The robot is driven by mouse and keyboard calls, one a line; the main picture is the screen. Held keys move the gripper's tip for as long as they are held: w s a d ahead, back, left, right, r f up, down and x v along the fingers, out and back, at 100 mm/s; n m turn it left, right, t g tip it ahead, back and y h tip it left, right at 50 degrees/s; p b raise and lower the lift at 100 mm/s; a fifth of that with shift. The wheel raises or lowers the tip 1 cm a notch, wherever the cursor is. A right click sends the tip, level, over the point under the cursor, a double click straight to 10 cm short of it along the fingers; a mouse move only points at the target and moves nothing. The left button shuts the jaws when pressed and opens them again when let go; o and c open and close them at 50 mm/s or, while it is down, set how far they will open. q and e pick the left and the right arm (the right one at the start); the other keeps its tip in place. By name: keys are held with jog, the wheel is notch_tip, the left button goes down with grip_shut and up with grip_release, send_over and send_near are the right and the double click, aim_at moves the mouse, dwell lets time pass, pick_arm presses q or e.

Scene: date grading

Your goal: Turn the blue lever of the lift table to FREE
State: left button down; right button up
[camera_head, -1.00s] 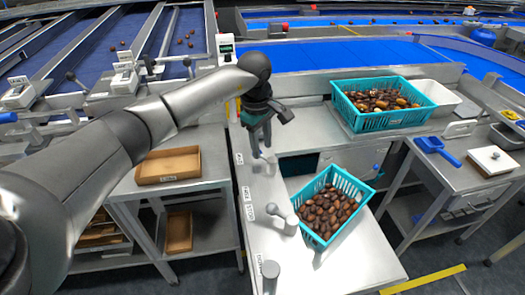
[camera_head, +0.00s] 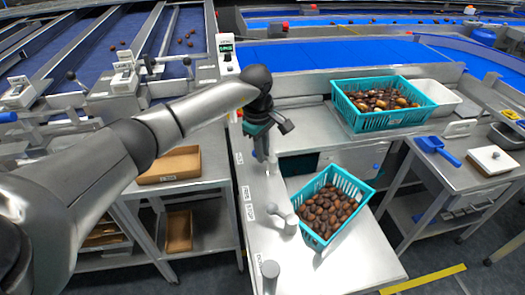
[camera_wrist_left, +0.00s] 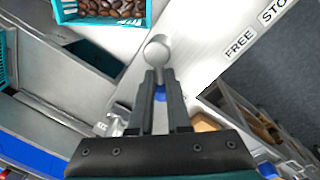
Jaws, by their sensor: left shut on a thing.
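My left gripper (camera_head: 266,160) reaches down over the lift table's left edge in the head view. In the left wrist view my left gripper (camera_wrist_left: 158,78) is shut on the blue lever (camera_wrist_left: 160,93), of which only a small blue part shows between the fingers. A round grey post (camera_wrist_left: 156,50) stands just beyond the fingertips. The FREE label (camera_wrist_left: 240,43) and the STOP label (camera_wrist_left: 275,11) lie on the table top to the right of the fingers, apart from them. The lever's pointing direction is mostly hidden. My right gripper is not in view.
A teal basket of dates (camera_head: 322,239) sits on the lift table (camera_head: 352,265). Grey posts (camera_head: 290,225) stand along its left edge. Another teal basket (camera_head: 400,118) stands behind. A cardboard tray (camera_head: 168,178) is on the left bench.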

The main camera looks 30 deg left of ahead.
pick_arm(q)
jog(key=shift+a+n, duration=0.1)
jog(key=shift+n, duration=0.2)
dwell(0.4)
jog(key=n, duration=0.1)
jog(key=s+n+p, duration=0.1)
jog(key=n, duration=0.1)
jog(key=shift+n, duration=0.3)
jog(key=n, duration=0.2)
jog(key=s+n, duration=0.1)
jog(key=n+y+p, duration=0.1)
jog(key=n, duration=0.1)
jog(key=shift+s+d+n, duration=0.25)
jog(key=shift+d+n, duration=0.05)
jog(key=n, duration=0.3)
jog(key=s+d+n, duration=0.1)
jog(key=n, duration=0.1)
jog(key=shift+d+g+p, duration=0.1)
jog(key=shift+g+p, duration=0.2)
jog(key=n, duration=0.2)
jog(key=d+n, duration=0.1)
jog(key=n, duration=0.2)
jog(key=shift+d+g, duration=0.15)
jog(key=shift+g, duration=0.15)
jog(key=shift+s, duration=0.1)
jog(key=c, duration=0.9)
grip_release()
jog(key=shift+d, duration=0.1)
